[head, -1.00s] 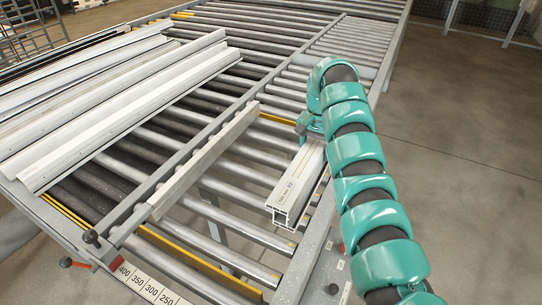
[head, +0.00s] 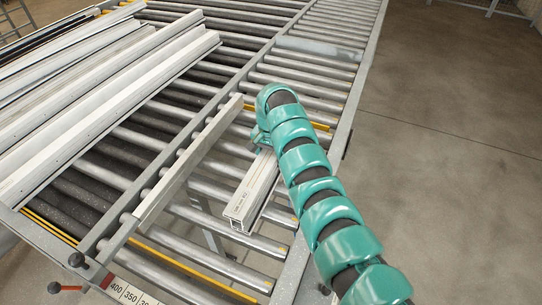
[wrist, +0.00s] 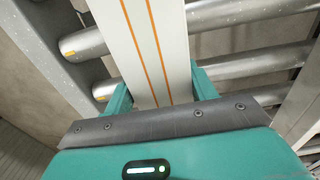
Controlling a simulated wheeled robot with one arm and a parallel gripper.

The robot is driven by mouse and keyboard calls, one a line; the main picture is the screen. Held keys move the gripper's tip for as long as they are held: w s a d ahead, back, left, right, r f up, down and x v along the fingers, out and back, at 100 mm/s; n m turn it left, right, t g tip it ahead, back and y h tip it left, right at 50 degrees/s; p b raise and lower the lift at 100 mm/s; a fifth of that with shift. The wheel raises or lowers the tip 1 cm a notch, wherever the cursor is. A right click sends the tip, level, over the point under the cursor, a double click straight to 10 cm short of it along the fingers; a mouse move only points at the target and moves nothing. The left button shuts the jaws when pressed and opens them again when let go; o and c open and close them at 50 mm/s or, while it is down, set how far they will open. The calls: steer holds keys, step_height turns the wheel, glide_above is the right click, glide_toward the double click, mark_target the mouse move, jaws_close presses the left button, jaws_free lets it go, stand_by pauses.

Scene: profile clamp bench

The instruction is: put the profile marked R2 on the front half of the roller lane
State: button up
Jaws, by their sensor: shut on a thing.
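The profile marked R2 (head: 250,195) is a pale, hollow aluminium bar with a printed label near its open front end. It lies lengthwise over the front part of the roller lane (head: 205,212), between the grey fence bar and the right side frame. My gripper (head: 264,137) is shut on it toward its far end. In the wrist view the profile (wrist: 155,45), with two orange lines, runs between the fingers of my gripper (wrist: 160,88). I cannot tell whether its underside touches the rollers. My arm hides its far end in the head view.
A grey fence bar (head: 190,160) runs along the lane left of the profile. Several long pale profiles (head: 110,110) lie on the left rollers. A number scale (head: 130,293) is at the front edge. Rollers farther back (head: 330,35) are bare.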

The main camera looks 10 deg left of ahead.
mark_target(271, 153)
steer(key=shift+f, duration=0.75)
steer(key=shift+w+d+f, duration=0.1)
steer(key=shift+d+f, duration=0.1)
steer(key=shift+f, duration=0.05)
steer(key=shift+a, duration=0.15)
steer(key=shift+f, duration=0.1)
steer(key=o, duration=1.5)
step_height(271, 153, up, 12)
steer(key=shift+r+b, duration=0.15)
steer(key=shift+b, duration=0.95)
